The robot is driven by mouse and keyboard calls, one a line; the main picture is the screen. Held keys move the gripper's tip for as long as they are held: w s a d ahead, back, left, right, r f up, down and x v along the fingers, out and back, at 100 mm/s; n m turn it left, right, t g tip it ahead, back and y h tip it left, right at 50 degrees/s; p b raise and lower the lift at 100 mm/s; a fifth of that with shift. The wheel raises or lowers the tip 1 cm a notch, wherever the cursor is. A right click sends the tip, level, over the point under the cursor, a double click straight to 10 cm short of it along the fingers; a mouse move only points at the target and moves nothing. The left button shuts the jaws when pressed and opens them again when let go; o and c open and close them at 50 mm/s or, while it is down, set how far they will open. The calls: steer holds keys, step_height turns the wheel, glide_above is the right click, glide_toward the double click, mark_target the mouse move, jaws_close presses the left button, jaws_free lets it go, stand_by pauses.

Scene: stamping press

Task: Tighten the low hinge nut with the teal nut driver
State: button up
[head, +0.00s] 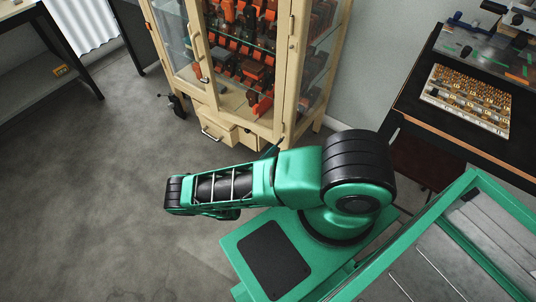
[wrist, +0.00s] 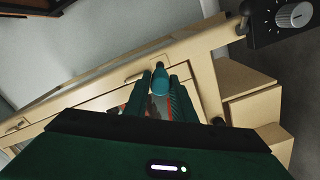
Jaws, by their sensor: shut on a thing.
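In the wrist view my gripper (wrist: 161,82) is shut on the teal nut driver (wrist: 160,80). Only a short teal part shows between the dark green fingers; its working end is hard to make out. Ahead of it is the cream cabinet (wrist: 62,108), seen tilted, with a long frame edge and a handle close to the driver. I cannot tell whether the driver touches anything. The low hinge nut is not clearly visible in either view. In the head view the cabinet (head: 284,92) stands at the top middle, and my arm hides the gripper and driver.
A black box with a grey dial (wrist: 293,15) is at the upper right of the wrist view. A dark bench (head: 410,115) with a tray of small parts (head: 435,95) is at right. Floor at left is clear.

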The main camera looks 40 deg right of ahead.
steer(key=shift+w+d, duration=0.25)
steer(key=shift+d, duration=0.45)
stand_by(0.3)
steer(key=m, duration=0.6)
steer(key=shift+s, duration=0.1)
steer(key=m, duration=0.2)
steer(key=shift+m, duration=2.3)
steer(key=shift+s, duration=0.1)
steer(key=shift+v, duration=2.25)
